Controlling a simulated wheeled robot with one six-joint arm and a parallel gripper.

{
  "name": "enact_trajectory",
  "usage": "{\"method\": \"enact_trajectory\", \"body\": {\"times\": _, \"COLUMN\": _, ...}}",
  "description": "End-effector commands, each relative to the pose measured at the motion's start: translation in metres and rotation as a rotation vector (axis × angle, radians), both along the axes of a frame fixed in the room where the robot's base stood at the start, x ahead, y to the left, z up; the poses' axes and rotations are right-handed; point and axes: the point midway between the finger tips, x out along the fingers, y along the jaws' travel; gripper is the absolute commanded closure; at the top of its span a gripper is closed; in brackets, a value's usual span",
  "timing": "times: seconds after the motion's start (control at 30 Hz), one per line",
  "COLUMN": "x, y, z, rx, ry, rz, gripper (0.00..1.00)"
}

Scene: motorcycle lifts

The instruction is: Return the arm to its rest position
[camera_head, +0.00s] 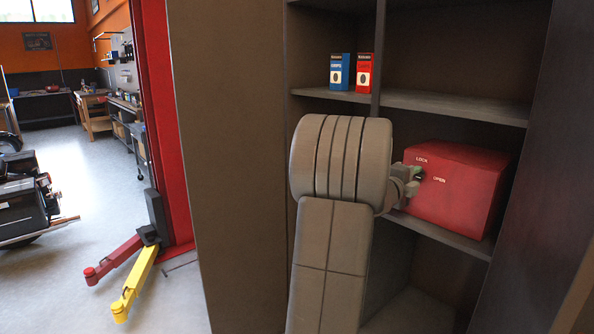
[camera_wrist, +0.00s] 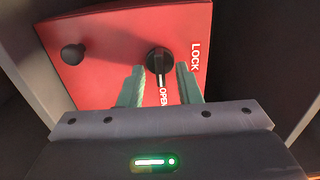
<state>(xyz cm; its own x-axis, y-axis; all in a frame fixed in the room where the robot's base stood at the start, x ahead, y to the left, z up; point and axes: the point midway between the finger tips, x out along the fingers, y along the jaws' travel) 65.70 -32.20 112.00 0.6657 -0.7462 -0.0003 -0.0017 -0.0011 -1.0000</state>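My gripper (camera_wrist: 160,67) is open, its two green fingers spread apart in the wrist view. A black dial (camera_wrist: 158,61) on the front of a red box (camera_wrist: 112,38) shows between the fingertips; its white mark points toward the word OPEN. I cannot tell how much gap lies between fingertips and dial. In the head view my arm reaches into the shelf unit, with my gripper (camera_head: 413,174) close to the front of the red box (camera_head: 462,190). There the dial is hidden behind the gripper, while the labels LOCK and OPEN show.
The box sits on a middle shelf (camera_head: 455,237) between side walls. A blue box (camera_head: 339,71) and a red box (camera_head: 364,73) stand on the shelf (camera_head: 450,105) above. A black round knob (camera_wrist: 73,54) is on the box front. Open floor lies left, by a lift post (camera_head: 163,120).

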Motion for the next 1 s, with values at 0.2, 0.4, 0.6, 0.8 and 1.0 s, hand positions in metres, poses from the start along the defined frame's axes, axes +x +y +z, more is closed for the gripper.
{"method": "enact_trajectory", "body": {"times": 0.2, "x": -0.007, "y": 0.008, "z": -0.001, "rx": 0.011, "ry": -0.013, "rz": 0.000, "gripper": 0.69}}
{"method": "enact_trajectory", "body": {"times": 0.4, "x": -0.030, "y": 0.035, "z": 0.000, "rx": 0.011, "ry": -0.014, "rz": 0.002, "gripper": 0.69}}
{"method": "enact_trajectory", "body": {"times": 0.6, "x": -0.057, "y": 0.065, "z": 0.000, "rx": 0.013, "ry": -0.014, "rz": 0.003, "gripper": 0.69}}
{"method": "enact_trajectory", "body": {"times": 0.8, "x": -0.083, "y": 0.095, "z": 0.000, "rx": 0.012, "ry": -0.013, "rz": 0.004, "gripper": 0.69}}
{"method": "enact_trajectory", "body": {"times": 1.0, "x": -0.074, "y": 0.082, "z": -0.001, "rx": 0.012, "ry": -0.011, "rz": -0.004, "gripper": 0.69}}
